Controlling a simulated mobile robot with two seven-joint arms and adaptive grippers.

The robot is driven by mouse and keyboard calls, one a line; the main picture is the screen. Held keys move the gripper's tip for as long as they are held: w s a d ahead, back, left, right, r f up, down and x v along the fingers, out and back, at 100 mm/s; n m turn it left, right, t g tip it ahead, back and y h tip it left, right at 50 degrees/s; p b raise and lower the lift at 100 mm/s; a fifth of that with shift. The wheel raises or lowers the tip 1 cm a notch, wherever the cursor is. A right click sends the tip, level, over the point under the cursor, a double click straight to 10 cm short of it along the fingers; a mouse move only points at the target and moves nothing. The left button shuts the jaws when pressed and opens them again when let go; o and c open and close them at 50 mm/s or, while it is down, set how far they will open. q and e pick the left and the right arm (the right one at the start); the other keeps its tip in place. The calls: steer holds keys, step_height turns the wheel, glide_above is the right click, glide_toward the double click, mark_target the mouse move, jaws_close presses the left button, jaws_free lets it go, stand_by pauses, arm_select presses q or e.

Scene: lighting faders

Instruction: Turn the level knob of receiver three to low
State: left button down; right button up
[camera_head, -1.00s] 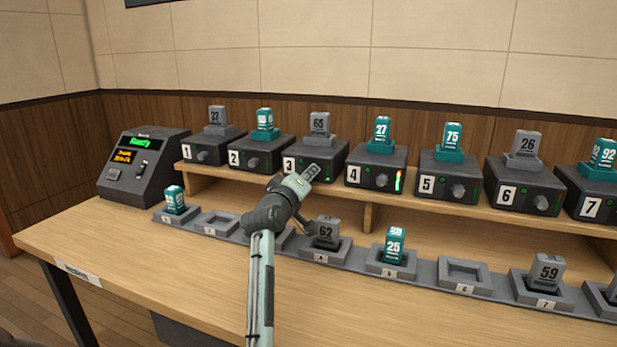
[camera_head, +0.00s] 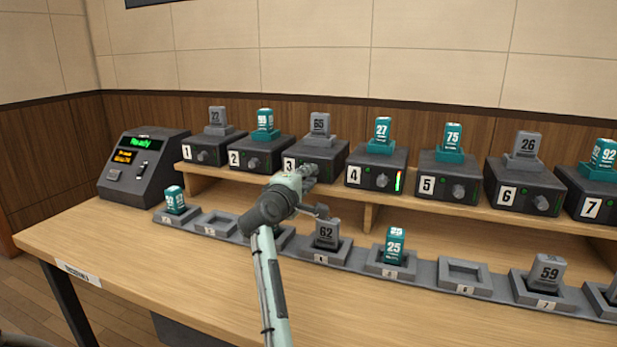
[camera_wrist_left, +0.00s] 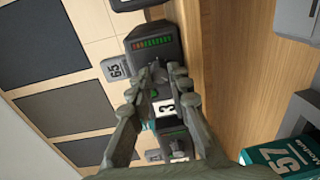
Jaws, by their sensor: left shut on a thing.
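Receiver three (camera_head: 330,158) is a dark box on the shelf, marked 3, with a grey block 65 (camera_head: 320,124) on top. My left gripper (camera_head: 310,170) is at its front face and covers the knob in the head view. In the left wrist view, the fingers (camera_wrist_left: 167,70) point at receiver three (camera_wrist_left: 142,32) and are shut on its level knob, which they mostly hide. A bar of red to green lights (camera_wrist_left: 152,42) and a green lamp (camera_wrist_left: 155,92) show on its face. The knob's pointer cannot be made out. My right gripper is not in view.
Receivers two (camera_head: 262,157) and four (camera_head: 376,172) stand close on either side on the shelf (camera_head: 225,177). Below, a row of trays holds blocks such as grey 62 (camera_head: 326,233) and teal 25 (camera_head: 394,246). A console (camera_head: 140,168) reading Ready stands at the left.

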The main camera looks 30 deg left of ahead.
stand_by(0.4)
arm_select(q)
steer(key=c, duration=1.4)
jaws_free()
